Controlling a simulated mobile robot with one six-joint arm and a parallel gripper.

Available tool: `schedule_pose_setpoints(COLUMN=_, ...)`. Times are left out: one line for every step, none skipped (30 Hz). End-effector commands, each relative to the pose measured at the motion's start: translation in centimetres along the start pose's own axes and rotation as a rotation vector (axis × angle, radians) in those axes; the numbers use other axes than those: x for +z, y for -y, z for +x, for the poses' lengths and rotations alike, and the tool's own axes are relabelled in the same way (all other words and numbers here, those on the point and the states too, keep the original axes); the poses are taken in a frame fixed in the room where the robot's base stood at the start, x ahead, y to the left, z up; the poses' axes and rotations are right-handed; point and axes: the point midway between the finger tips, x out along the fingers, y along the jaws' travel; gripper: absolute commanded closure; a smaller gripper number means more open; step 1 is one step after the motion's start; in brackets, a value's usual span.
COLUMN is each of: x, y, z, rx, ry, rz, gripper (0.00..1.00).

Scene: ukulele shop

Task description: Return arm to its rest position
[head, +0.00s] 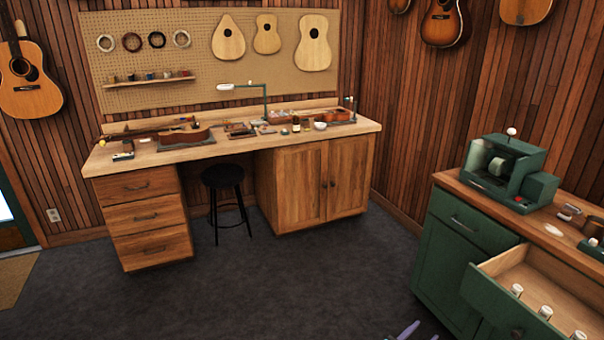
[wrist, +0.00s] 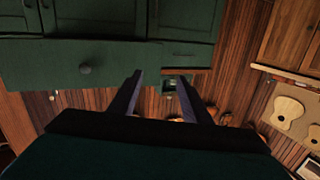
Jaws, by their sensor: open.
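My gripper (wrist: 161,76) is open and empty; its two dark fingers stand apart in the wrist view. In the head view only the tips of my gripper (head: 408,331) show at the bottom edge, over the dark floor left of the green cabinet. The rest of my arm is out of the head view. No object is between the fingers. The wrist view is turned over, with the green cabinet (wrist: 85,72) at its top.
The green cabinet (head: 440,243) at right has an open drawer (head: 535,268) holding several small white-capped items. A green machine (head: 510,170) stands on its top. A wooden workbench (head: 240,143) stands at the back with a black stool (head: 222,176). The floor (head: 300,285) between is clear.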

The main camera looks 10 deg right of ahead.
Motion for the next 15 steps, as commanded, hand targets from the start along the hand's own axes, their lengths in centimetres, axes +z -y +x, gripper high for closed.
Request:
schedule_pose_setpoints(x=0.9, y=1.6, z=-0.5, rx=-0.055, ry=0.025, rz=-0.012, gripper=0.56)
schedule_pose_setpoints(x=1.4, y=2.6, z=-0.8, rx=-0.088, ry=0.042, rz=-0.019, gripper=0.56)
schedule_pose_setpoints(x=2.2, y=3.9, z=-1.3, rx=-0.135, ry=0.067, rz=-0.029, gripper=0.56)
schedule_pose_setpoints(x=2.8, y=4.8, z=-1.7, rx=-0.169, ry=0.086, rz=-0.036, gripper=0.56)
schedule_pose_setpoints(x=3.4, y=5.8, z=-2.1, rx=-0.204, ry=0.107, rz=-0.045, gripper=0.56)
schedule_pose_setpoints(x=4.3, y=7.1, z=-2.8, rx=-0.252, ry=0.136, rz=-0.058, gripper=0.56)
schedule_pose_setpoints(x=5.0, y=7.9, z=-3.3, rx=-0.286, ry=0.158, rz=-0.067, gripper=0.56)
schedule_pose_setpoints(x=5.7, y=8.8, z=-3.9, rx=-0.319, ry=0.181, rz=-0.076, gripper=0.56)
schedule_pose_setpoints(x=6.6, y=9.8, z=-4.6, rx=-0.362, ry=0.211, rz=-0.089, gripper=0.56)
schedule_pose_setpoints(x=7.3, y=10.5, z=-5.2, rx=-0.393, ry=0.235, rz=-0.100, gripper=0.56)
schedule_pose_setpoints(x=8.0, y=11.2, z=-5.9, rx=-0.424, ry=0.259, rz=-0.111, gripper=0.56)
schedule_pose_setpoints(x=8.9, y=12.1, z=-6.8, rx=-0.464, ry=0.292, rz=-0.126, gripper=0.56)
schedule_pose_setpoints(x=9.7, y=12.6, z=-7.4, rx=-0.491, ry=0.317, rz=-0.136, gripper=0.56)
schedule_pose_setpoints(x=10.4, y=13.1, z=-8.1, rx=-0.519, ry=0.341, rz=-0.149, gripper=0.56)
schedule_pose_setpoints(x=11.3, y=13.8, z=-9.0, rx=-0.554, ry=0.375, rz=-0.166, gripper=0.56)
